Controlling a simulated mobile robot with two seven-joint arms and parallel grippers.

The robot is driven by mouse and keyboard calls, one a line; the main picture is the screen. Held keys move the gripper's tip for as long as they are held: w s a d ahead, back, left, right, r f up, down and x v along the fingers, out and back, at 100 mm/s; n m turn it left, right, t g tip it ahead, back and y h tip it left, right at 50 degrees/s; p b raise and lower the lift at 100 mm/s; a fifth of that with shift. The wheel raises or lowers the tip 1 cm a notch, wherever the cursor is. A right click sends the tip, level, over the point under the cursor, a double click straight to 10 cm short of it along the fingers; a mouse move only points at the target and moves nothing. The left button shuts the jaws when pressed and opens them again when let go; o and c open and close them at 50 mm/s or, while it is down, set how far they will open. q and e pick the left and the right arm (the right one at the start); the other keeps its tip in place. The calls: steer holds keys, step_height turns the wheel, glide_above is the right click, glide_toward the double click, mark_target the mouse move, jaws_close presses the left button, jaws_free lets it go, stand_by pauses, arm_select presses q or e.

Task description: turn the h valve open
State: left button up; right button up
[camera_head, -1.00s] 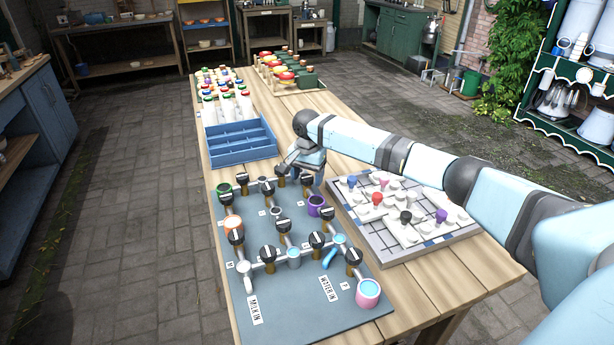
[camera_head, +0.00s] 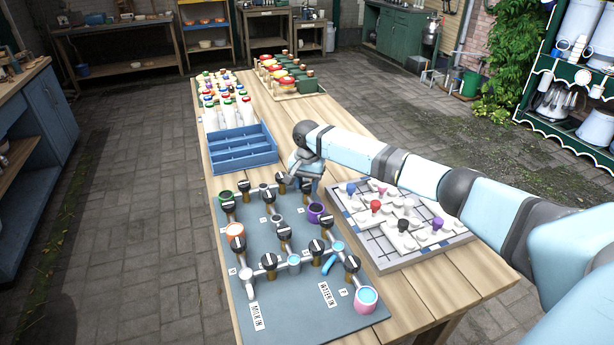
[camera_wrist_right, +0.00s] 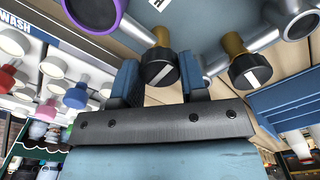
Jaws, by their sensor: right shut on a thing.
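The grey valve board (camera_head: 300,300) lies on the wooden table, with several black-knobbed valves on brass stems joined by grey pipes. My right gripper (camera_head: 297,181) is at the board's far right corner, behind the purple-rimmed port (camera_head: 316,212). In the right wrist view, a black valve knob (camera_wrist_right: 160,68) with a white bar sits between the two blue fingers, and the gripper is shut on it. A second black knob (camera_wrist_right: 248,70) stands to its right, outside the fingers. The letter of the held valve is not readable. My left gripper is not in view.
A tray with coloured pegs (camera_head: 405,250) stands close to the right of the board. A blue divided crate (camera_head: 240,158) stands behind the board, with white bottles (camera_head: 227,112) beyond it. Bare tabletop shows at the front right.

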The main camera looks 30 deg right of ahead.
steer(key=n+p, duration=0.1)
steer(key=p, duration=0.1)
steer(key=n+p, duration=0.2)
steer(key=p, duration=0.1)
steer(key=shift+r, duration=0.25)
steer(key=n+p, duration=0.2)
steer(key=n, duration=0.3)
steer(key=shift+f+p, duration=0.15)
steer(key=shift+p, duration=0.2)
steer(key=shift+n+p, duration=0.4)
steer(key=shift+n, duration=1.4)
steer(key=shift+n+p, duration=0.5)
steer(key=shift+n, duration=0.7)
steer(key=shift+f+n, duration=0.1)
steer(key=shift+n, duration=1.1)
steer(key=o, duration=0.9)
